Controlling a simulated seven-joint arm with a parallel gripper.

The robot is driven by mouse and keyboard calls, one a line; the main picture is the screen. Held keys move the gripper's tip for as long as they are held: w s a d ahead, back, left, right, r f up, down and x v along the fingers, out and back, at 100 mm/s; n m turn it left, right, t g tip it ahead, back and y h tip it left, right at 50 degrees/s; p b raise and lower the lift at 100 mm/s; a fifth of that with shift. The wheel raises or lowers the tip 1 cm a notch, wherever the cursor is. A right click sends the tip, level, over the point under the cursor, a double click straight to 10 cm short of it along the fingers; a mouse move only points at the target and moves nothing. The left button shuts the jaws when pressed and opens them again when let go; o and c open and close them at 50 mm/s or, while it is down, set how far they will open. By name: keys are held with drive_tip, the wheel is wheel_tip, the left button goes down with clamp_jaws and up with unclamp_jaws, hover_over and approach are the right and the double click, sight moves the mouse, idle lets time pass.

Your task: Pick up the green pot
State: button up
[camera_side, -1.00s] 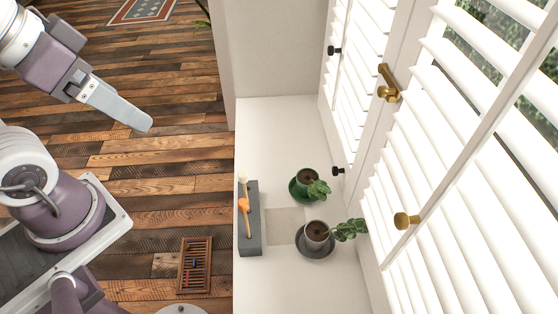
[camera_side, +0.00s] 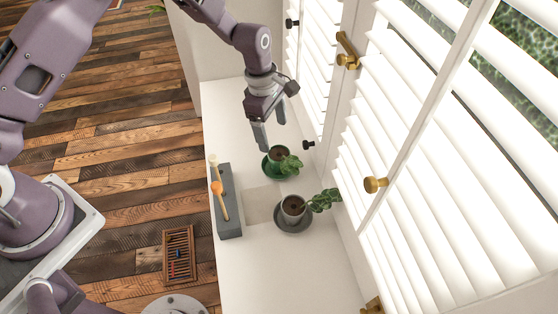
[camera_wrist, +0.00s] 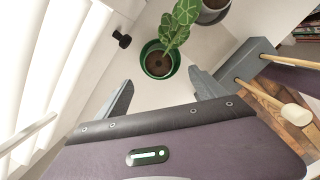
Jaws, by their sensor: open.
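The green pot (camera_side: 269,168) stands on the white sill beside the shutters, with dark soil and a leafy plant leaning right. In the wrist view the green pot (camera_wrist: 147,68) is upright, ahead of the jaws and between their lines. My gripper (camera_side: 271,136) points down just above and behind the pot in the side view. In the wrist view my gripper (camera_wrist: 160,88) has its two fingers apart and nothing between them. The fingers look clear of the pot, though the side view overlaps them near its rim.
A grey pot (camera_side: 293,207) with a plant stands on a dark saucer nearer the camera. A grey block (camera_side: 228,222) with wooden-handled tools lies to the left. White shutters (camera_side: 400,190) with a black knob (camera_side: 308,145) border the right. The front of the sill (camera_side: 265,280) is clear.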

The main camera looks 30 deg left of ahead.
sight(279, 153)
drive_tip(key=shift+n, duration=0.5)
drive_tip(key=f, duration=0.3)
drive_tip(key=d+f, duration=0.1)
drive_tip(key=f, duration=0.6)
drive_tip(key=shift+w+d+f, duration=0.15)
drive_tip(key=shift+w+d, duration=0.05)
drive_tip(key=shift+w, duration=0.15)
clamp_jaws()
wheel_tip(279, 153, up, 13)
wheel_tip(279, 153, down, 9)
drive_tip(key=m, duration=0.3)
drive_tip(key=m+g, duration=0.1)
drive_tip(key=m, duration=0.1)
drive_tip(key=shift+f+m, duration=0.2)
drive_tip(key=shift+m, duration=0.2)
drive_tip(key=shift+f, duration=1.45)
